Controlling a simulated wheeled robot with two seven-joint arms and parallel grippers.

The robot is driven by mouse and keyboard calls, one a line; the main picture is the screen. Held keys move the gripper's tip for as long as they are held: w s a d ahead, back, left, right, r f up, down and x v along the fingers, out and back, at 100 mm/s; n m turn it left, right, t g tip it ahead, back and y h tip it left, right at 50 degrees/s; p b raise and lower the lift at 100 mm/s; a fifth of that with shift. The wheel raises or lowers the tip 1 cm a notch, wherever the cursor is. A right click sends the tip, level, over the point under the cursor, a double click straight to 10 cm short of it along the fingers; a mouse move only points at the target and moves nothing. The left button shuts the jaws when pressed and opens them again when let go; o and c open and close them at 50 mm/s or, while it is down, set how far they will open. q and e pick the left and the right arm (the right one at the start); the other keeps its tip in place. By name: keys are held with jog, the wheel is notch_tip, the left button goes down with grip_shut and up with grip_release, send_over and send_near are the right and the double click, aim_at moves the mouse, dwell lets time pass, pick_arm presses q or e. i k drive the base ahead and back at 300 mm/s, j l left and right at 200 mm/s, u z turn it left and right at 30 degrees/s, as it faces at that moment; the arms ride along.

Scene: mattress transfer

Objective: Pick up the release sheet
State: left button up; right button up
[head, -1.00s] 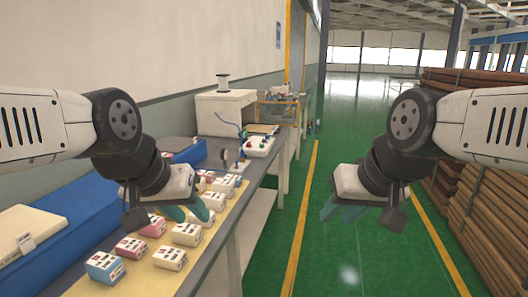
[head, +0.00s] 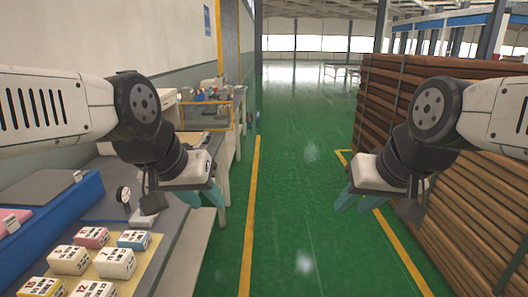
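I see no thing that I can clearly tell is the release sheet. A pale yellow sheet or mat (head: 128,287) lies on the workbench at the lower left, under several small labelled boxes; I cannot tell if it is the one named. My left gripper (head: 212,202) hangs near the bench's right edge, teal fingers pointing down and spread, with nothing between them. My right gripper (head: 352,202) hangs over the green floor at the right, fingers spread and empty.
The workbench (head: 190,232) runs along the left, with a blue case (head: 60,222) and a round gauge (head: 123,195). A yellow-framed stand (head: 207,115) is further back. Stacked brown boards (head: 475,190) line the right. The green aisle (head: 300,150) between is clear.

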aim_at(192, 139)
jog(key=i+u, duration=0.15)
jog(key=i, duration=0.4)
jog(key=i+l+u, duration=0.15)
jog(key=i, duration=0.4)
jog(key=i+l+u, duration=0.1)
jog(key=i, duration=0.45)
jog(key=i+l+u, duration=0.2)
jog(key=i+u, duration=0.25)
jog(key=i+l+u, duration=0.2)
jog(key=u, duration=0.2)
jog(key=i+l+u, duration=0.25)
jog(key=l+u, duration=0.2)
jog(key=i+l+u, duration=0.15)
jog(key=l+u, duration=0.3)
jog(key=i+l+u, duration=0.15)
jog(key=l, duration=0.15)
jog(key=l+u, duration=0.15)
jog(key=l, duration=0.2)
